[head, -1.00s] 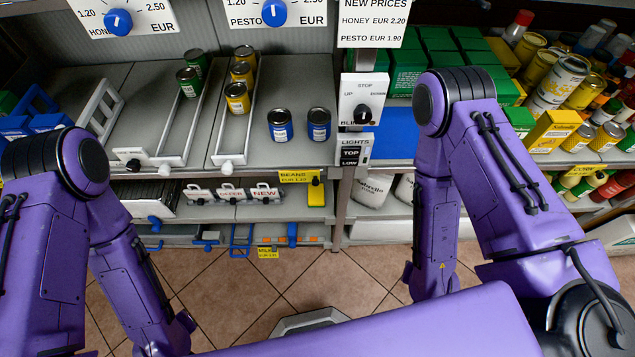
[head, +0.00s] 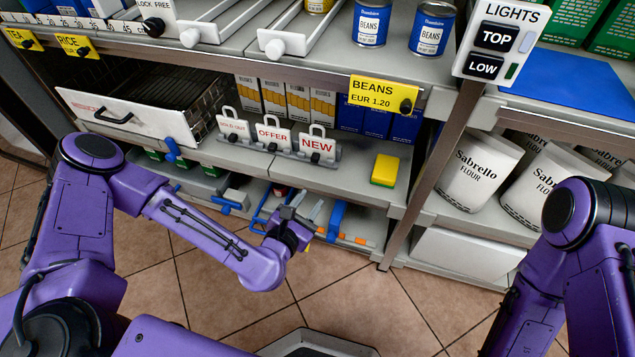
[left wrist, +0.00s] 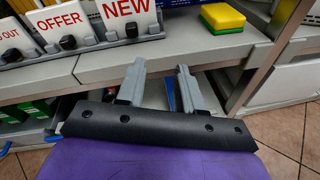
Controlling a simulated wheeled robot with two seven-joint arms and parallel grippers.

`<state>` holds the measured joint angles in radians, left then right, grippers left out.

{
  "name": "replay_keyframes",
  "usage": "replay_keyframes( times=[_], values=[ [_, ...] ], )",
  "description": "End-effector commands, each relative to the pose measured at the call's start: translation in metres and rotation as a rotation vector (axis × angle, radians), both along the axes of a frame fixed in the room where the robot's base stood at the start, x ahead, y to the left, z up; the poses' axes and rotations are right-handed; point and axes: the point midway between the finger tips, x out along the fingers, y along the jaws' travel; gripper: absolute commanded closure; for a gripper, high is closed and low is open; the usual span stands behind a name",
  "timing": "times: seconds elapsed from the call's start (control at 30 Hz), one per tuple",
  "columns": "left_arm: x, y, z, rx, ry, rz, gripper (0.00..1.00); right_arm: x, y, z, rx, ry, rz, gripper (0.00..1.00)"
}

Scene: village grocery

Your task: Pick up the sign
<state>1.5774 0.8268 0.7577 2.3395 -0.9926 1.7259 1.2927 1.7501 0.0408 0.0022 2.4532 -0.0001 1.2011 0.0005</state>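Three small white signs with loop handles stand in a row in a grey holder on the middle shelf: SOLD OUT (head: 233,127), OFFER (head: 273,136) and NEW (head: 317,147). Each has a dark knob at its lower front. In the left wrist view NEW (left wrist: 126,12) and OFFER (left wrist: 62,24) show in part, cut by the top edge. My left gripper (head: 307,206) is open and empty, below and in front of NEW, apart from it. Its two grey fingers (left wrist: 161,68) stand apart in front of the shelf edge. My right gripper is out of view.
A yellow and green sponge (head: 385,170) lies right of the holder. A yellow BEANS price tag (head: 384,94) hangs from the shelf above. A white-fronted drawer (head: 130,115) stands left. Flour bags (head: 480,170) are right, past a post. Blue-handled things fill the bottom shelf.

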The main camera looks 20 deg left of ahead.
Motion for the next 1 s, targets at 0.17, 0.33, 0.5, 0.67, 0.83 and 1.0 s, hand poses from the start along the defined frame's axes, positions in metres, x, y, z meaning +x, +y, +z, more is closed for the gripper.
replay_keyframes(
  times=[0.17,0.33,0.5,0.67,0.83,1.0],
  values=[
    [0.028,0.030,-0.010,-0.254,-0.150,0.131,0.64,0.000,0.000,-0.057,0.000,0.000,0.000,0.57],
    [0.051,0.035,-0.001,-0.307,-0.187,0.152,0.64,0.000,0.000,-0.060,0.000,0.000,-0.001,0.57],
    [0.080,0.034,-0.001,-0.304,-0.184,0.150,0.64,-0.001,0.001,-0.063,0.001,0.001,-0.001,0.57],
    [0.100,0.031,-0.007,-0.303,-0.182,0.150,0.64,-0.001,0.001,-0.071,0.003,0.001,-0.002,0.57],
    [0.129,0.028,-0.010,-0.303,-0.182,0.151,0.64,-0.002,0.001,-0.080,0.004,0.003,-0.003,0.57],
    [0.138,0.028,-0.009,-0.303,-0.180,0.149,0.64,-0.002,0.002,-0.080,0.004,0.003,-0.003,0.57]
  ],
)
